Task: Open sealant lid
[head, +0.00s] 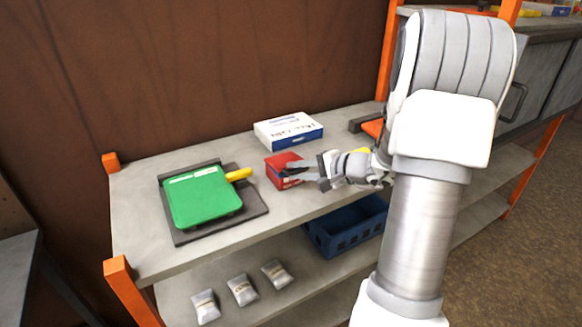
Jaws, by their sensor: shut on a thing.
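A small red box (279,163) sits on the upper shelf, left of my gripper. My gripper (291,170) comes in from the right and its fingers are shut on the red box at its right front side. The fingers cover part of that side. The top of the red box looks closed, but the box is small in view and I cannot make out the edge of a lid. No label reading sealant is legible.
A white and blue box (288,130) stands behind the red box. Below are a blue crate (345,228) and several grey pouches (242,290). Orange posts (130,290) edge the shelf.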

